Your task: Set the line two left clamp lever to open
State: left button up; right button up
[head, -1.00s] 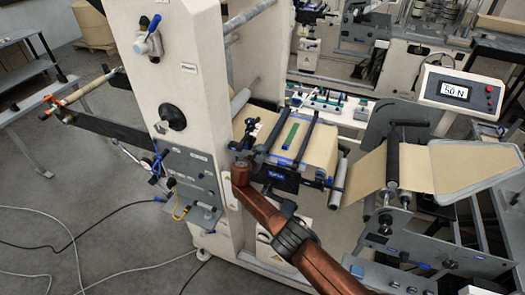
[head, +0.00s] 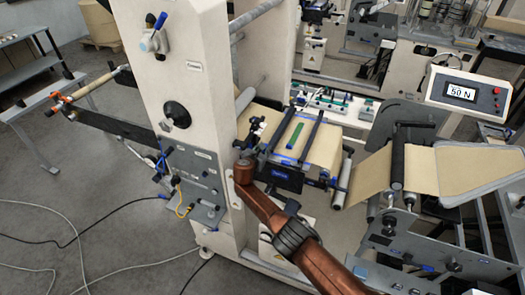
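The splice table (head: 322,150) on the near machine carries brown web and two dark clamp bars, the left clamp bar (head: 273,133) and the right clamp bar (head: 314,135). Small blue parts show at the bars' ends; I cannot tell which is the left clamp lever or how it is set. My brown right arm comes in from the lower right. Its dark gripper (head: 257,131) is at the left side of the table, beside the left clamp bar. The fingers are too small and dark to tell open from shut or touching from apart. My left gripper is out of view.
A white machine column (head: 185,90) with a blue-handled valve (head: 156,20) stands left of the table. A display (head: 465,92) reading 50 N is at the right. A similar machine stands behind. Cables (head: 90,232) lie on the open floor at left.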

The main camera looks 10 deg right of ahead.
jog(key=shift+s, duration=0.1)
jog(key=v, duration=1.1)
jog(key=shift+s+a+r, duration=0.2)
jog(key=shift+s+a, duration=0.05)
jog(key=shift+s, duration=0.05)
jog(key=shift+f, duration=0.1)
